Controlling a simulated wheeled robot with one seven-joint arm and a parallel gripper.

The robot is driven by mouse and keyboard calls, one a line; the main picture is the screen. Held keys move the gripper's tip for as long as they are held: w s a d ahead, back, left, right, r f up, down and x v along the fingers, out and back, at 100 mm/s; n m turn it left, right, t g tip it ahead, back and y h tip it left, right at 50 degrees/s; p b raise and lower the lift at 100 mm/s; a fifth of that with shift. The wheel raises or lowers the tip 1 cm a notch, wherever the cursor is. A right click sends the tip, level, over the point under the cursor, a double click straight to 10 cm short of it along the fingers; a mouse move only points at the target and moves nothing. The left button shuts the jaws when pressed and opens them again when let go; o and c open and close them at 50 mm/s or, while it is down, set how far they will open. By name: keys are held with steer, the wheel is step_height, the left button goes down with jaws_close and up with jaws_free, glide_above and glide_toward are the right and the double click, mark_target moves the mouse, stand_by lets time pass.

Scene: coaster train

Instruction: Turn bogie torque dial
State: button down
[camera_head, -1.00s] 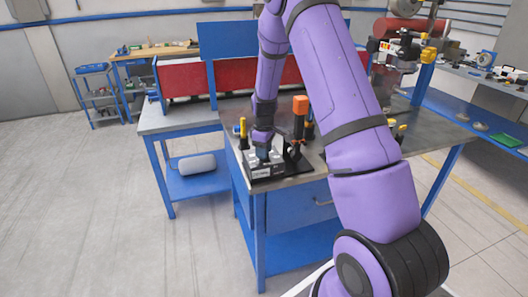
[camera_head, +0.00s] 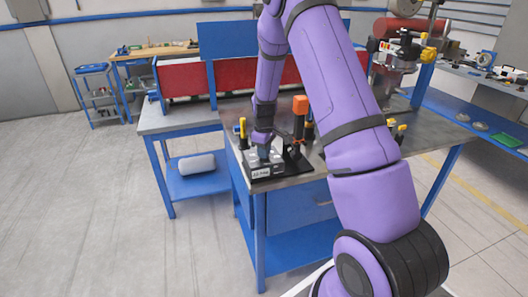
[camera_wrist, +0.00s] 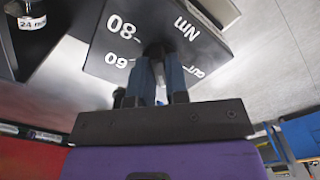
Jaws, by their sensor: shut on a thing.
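The torque dial's plate (camera_wrist: 112,22) is dark with white marks 60 and 80, and Nm printed beside them. It fills the top middle of the wrist view. The dial's dark knob (camera_wrist: 157,48) sits between my blue fingertips and is mostly hidden by them. My gripper (camera_wrist: 162,68) is shut on the knob. In the head view my gripper (camera_head: 263,152) points down at the bench's near corner, and the dial is hidden there.
A socket block (camera_head: 262,172) with a white label stands at the bench's near edge; part of it reads 24 mm in the wrist view. An orange-topped black post (camera_head: 300,105) and a yellow-topped tool (camera_head: 242,130) stand close by.

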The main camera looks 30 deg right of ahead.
steer(key=m, duration=0.4)
steer(key=shift+m, duration=0.4)
steer(key=m, duration=0.9)
steer(key=shift+m, duration=0.4)
steer(key=m, duration=0.4)
steer(key=shift+m, duration=0.3)
steer(key=c, duration=1.1)
jaws_free()
step_height(320, 180, up, 11)
steer(key=shift+f, duration=0.1)
